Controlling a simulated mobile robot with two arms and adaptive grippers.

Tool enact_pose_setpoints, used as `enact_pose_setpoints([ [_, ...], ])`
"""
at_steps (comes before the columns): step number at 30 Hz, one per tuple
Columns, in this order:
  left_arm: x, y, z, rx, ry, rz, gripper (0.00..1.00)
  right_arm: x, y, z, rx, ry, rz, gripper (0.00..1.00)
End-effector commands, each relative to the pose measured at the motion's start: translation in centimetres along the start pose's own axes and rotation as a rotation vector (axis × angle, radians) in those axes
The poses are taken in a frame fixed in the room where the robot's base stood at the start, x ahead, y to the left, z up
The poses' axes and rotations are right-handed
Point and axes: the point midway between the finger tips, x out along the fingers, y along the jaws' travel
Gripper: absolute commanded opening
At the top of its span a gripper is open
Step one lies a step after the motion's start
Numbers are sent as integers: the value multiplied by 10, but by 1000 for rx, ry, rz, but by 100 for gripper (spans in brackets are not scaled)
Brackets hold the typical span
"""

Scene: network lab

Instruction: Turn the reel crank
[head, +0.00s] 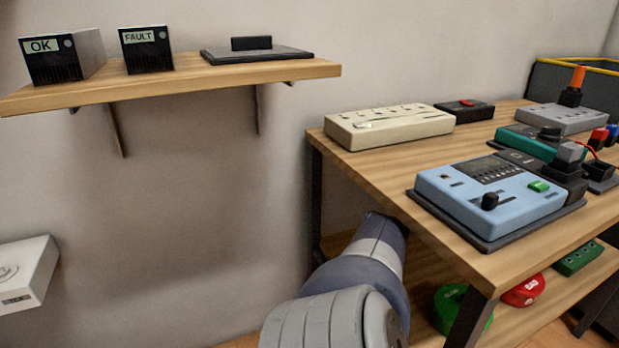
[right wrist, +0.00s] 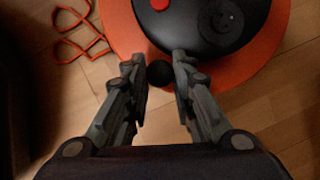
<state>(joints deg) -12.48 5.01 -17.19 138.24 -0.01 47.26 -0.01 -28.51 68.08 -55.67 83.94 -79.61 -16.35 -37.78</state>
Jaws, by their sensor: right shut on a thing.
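In the right wrist view, the reel (right wrist: 265,68) has a wide orange disc and a round black middle part with a red spot. It is cut off at the top of the picture. A round black knob, the crank's handle (right wrist: 159,74), shows between the fingers of my right gripper (right wrist: 158,62), near the disc's lower edge. My right gripper is shut on this handle. The crank's arm is not clearly seen. The head view does not show the reel. My left gripper is in neither view.
An orange cord (right wrist: 80,42) lies looped on the wooden floor (right wrist: 262,115) left of the reel. In the head view, a wooden workbench (head: 375,165) holds several devices, among them a blue unit (head: 460,200). A wall shelf (head: 180,82) holds small boxes. A white box (head: 30,265) is at the left.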

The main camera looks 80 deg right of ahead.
Motion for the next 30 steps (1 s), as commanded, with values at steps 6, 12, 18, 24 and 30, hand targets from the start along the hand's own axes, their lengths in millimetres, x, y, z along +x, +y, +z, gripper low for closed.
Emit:
enact_pose_setpoints([
  [6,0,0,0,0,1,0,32,2,-7,6,2,-13,-15,0],
  [12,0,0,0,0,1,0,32,2,-6,6,1,-13,-14,43],
  [18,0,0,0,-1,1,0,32,1,-4,4,0,-9,-8,43],
  [24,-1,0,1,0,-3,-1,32,-7,-4,2,-2,-5,-6,43],
  [30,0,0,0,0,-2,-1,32,-35,-5,2,-6,-2,-8,43],
])
